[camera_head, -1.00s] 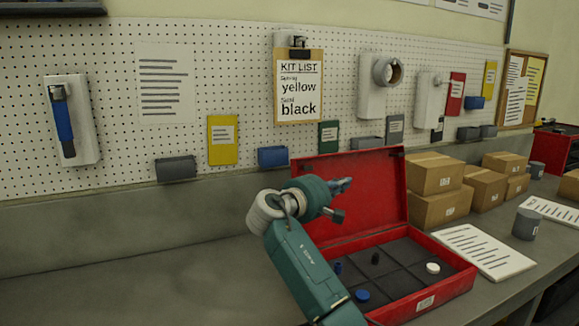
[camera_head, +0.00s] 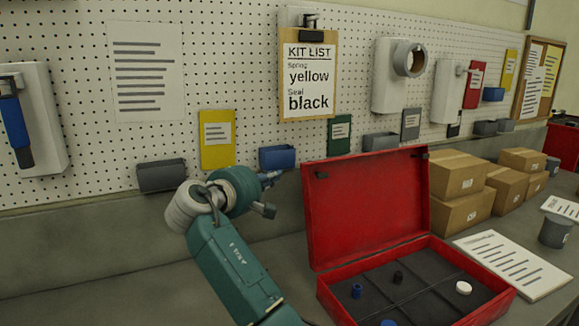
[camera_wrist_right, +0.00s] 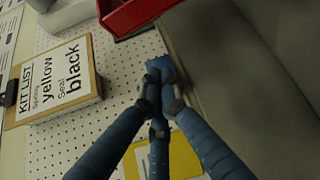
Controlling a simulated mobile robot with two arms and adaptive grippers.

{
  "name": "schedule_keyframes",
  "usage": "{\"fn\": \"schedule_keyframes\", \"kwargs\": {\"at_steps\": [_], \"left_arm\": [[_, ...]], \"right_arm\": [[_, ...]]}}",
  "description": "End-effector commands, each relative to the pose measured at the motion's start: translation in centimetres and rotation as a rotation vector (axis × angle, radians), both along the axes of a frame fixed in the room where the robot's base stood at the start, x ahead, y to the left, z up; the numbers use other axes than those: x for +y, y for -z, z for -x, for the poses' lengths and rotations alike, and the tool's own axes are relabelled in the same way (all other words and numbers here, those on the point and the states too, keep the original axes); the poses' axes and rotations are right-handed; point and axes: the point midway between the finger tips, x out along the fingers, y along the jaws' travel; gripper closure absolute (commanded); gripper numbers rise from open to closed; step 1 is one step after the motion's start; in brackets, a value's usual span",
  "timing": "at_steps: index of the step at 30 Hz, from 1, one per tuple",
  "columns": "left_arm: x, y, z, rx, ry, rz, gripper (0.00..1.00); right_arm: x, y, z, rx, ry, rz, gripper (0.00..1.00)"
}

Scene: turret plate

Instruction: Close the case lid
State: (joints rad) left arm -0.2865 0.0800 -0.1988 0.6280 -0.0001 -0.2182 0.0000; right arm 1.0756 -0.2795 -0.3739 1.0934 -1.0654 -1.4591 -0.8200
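The red case (camera_head: 425,285) sits on the bench with its lid (camera_head: 365,210) standing open, tilted slightly back. Its dark divided tray holds a white disc (camera_head: 463,288), a black piece (camera_head: 398,277) and blue pieces (camera_head: 357,291). My right gripper (camera_head: 272,182) is left of the lid, near its upper left corner, apart from it in the picture. In the right wrist view its fingers (camera_wrist_right: 160,82) meet at the tips, with nothing clearly held. A red part of the case (camera_wrist_right: 130,15) shows at the top there. My left gripper is not in view.
Cardboard boxes (camera_head: 463,210) stand right of the lid. A paper sheet (camera_head: 512,264) and a grey cup (camera_head: 555,231) lie farther right. The pegboard behind carries a clipboard (camera_head: 308,75) and a blue bin (camera_head: 277,157), close behind my gripper. The bench left of my arm is clear.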

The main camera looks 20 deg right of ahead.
Motion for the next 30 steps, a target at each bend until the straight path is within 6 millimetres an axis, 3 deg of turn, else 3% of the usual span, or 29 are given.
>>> {"fn": "schedule_keyframes", "kwargs": {"at_steps": [5,13,17,21,25,30], "left_arm": [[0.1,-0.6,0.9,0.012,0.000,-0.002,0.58],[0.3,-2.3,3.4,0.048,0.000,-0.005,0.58],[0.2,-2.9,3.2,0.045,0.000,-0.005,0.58],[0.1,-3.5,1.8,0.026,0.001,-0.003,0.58],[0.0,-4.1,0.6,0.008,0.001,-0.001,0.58],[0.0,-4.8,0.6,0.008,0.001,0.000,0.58]], "right_arm": [[-1.0,0.0,-1.0,0.002,0.002,0.001,1.00],[-4.6,0.7,-4.6,0.003,0.004,0.003,1.00],[-6.0,1.0,-6.0,0.003,0.003,0.002,1.00],[-7.1,1.3,-7.1,0.001,0.003,0.001,1.00],[-7.0,1.2,-6.2,-0.001,-0.001,-0.002,1.00],[-7.2,0.9,-5.0,0.000,0.001,-0.001,1.00]]}}
